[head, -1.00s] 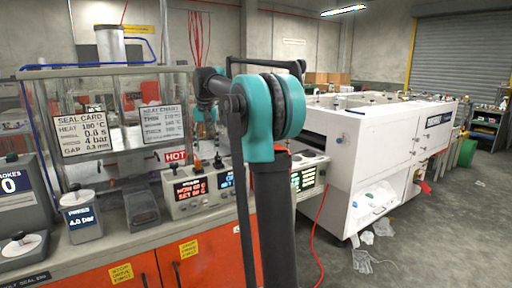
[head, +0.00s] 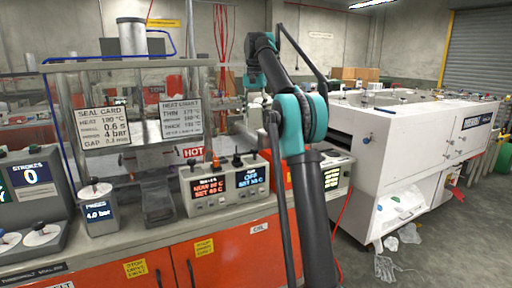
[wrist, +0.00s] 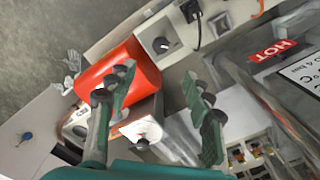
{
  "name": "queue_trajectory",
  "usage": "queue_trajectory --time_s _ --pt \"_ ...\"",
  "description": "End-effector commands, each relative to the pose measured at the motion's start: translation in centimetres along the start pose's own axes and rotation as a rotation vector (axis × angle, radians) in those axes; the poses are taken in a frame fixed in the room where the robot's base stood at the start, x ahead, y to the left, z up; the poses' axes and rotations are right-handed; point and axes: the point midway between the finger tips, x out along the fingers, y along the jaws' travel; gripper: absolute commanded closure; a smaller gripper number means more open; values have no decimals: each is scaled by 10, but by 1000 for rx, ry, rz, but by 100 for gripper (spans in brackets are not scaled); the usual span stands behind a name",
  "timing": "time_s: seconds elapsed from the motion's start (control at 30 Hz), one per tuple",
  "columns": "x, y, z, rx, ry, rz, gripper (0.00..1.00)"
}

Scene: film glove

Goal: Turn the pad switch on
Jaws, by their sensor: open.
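A grey control box (head: 228,188) with a red and a blue display stands on the bench, with small knobs or switches on top. The wrist view shows a beige panel (wrist: 225,22) with a round dark dial (wrist: 161,45) and a black switch-like part (wrist: 190,12). I cannot read which of these is the pad switch, or its setting. My gripper (wrist: 157,76) is open, its two green fingers apart with nothing held between them. The dial lies beyond the fingertips. In the head view my arm hides most of that area.
A large white machine (head: 400,150) stands at right. Grey floor is open at lower right.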

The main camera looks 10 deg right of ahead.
Motion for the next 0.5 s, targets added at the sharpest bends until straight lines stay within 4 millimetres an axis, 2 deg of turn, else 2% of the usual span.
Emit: queue_trajectory --time_s 0.5 --pt "85 0 0 0 0 0 49"
